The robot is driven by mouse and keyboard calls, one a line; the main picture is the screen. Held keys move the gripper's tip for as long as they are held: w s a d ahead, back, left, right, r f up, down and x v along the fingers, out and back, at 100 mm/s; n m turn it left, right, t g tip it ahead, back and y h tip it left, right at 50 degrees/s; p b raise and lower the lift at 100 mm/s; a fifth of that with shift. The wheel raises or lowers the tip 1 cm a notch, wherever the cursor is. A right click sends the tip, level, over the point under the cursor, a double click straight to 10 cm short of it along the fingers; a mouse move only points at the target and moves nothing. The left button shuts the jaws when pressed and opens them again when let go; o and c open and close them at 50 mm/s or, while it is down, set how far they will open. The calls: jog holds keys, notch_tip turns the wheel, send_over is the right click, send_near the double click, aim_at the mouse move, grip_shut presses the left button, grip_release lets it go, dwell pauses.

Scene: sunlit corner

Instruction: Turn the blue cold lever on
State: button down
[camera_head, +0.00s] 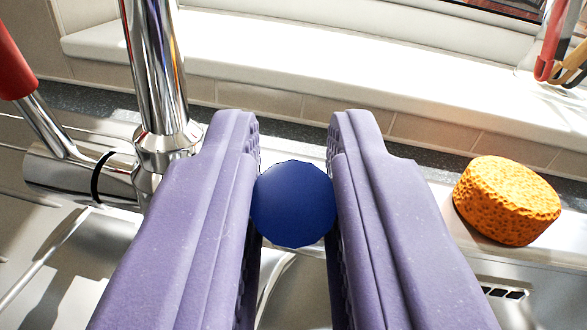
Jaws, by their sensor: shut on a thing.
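The blue cold lever (293,204) shows its round blue end between my two purple fingers. My gripper (294,180) is shut on it, with a ridged finger pad against each side. The rest of this lever is mostly hidden behind the blue end and my fingers, so I cannot tell its angle. The chrome faucet (158,75) rises upright to the left of my gripper. A red lever (12,58) on a chrome rod stands at the far left, tilted, joined to the faucet's horizontal body (75,172).
An orange sponge (507,200) lies on the sink's rim to the right, apart from my gripper. A steel sink (300,300) lies below, with a slotted overflow at the lower right. A pale ledge (300,70) and red and tan utensils (565,50) are behind.

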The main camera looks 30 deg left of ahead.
jog(key=shift+s+d+f+t+b, duration=0.15)
jog(key=shift+f+t+b, duration=0.25)
jog(key=shift+b, duration=0.75)
jog(key=shift+s+f+y+b, duration=0.2)
jog(key=shift+y+b, duration=0.1)
jog(key=shift+b, duration=0.6)
jog(key=shift+r, duration=0.2)
jog(key=c, duration=1.1)
grip_release()
jog(key=p+v, duration=0.2)
jog(key=v, duration=0.5)
jog(key=shift+s+d+f, duration=0.15)
jog(key=shift+s, duration=0.05)
